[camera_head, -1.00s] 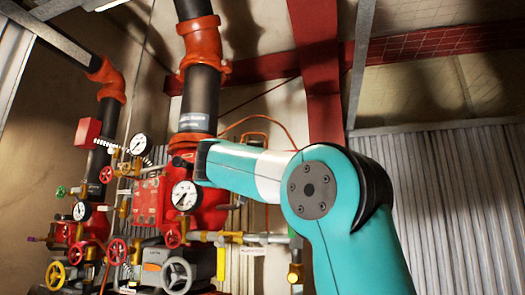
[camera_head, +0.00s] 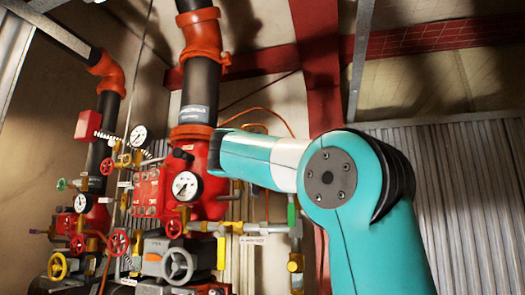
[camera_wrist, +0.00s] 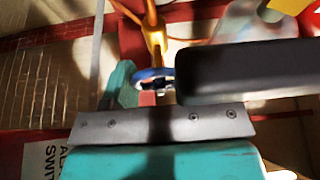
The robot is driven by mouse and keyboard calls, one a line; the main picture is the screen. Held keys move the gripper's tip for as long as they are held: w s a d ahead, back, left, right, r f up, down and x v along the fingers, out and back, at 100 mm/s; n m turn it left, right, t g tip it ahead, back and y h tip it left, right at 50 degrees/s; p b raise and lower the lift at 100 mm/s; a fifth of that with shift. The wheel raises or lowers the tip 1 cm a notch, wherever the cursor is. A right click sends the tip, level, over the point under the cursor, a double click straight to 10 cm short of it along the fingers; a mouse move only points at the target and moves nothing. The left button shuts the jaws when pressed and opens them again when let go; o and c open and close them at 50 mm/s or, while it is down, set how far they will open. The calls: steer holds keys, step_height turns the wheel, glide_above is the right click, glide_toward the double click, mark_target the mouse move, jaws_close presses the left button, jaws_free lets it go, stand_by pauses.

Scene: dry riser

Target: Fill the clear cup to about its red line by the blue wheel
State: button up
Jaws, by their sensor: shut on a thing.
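In the wrist view, a small part of the blue wheel (camera_wrist: 153,73) shows below a brass-coloured stem. My gripper (camera_wrist: 166,85) is at the wheel, with a dark finger on the right, and is shut on it. Most of the wheel is hidden by the gripper. In the head view my teal arm reaches towards the pipework, and neither my gripper nor the blue wheel can be made out.
Red valve bodies, a pressure gauge (camera_head: 187,186) and a grey handwheel (camera_head: 177,265) crowd the left of the head view. A yellow handwheel (camera_head: 57,267) is further left. A horizontal pipe with a green lever (camera_head: 291,216) runs close below my arm. Corrugated wall stands at right.

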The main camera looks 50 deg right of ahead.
steer(key=o, duration=0.7)
steer(key=shift+c, duration=0.2)
steer(key=b+v, duration=1.1)
steer(key=v, duration=0.6)
steer(key=shift+a, duration=0.15)
steer(key=shift+f, duration=0.15)
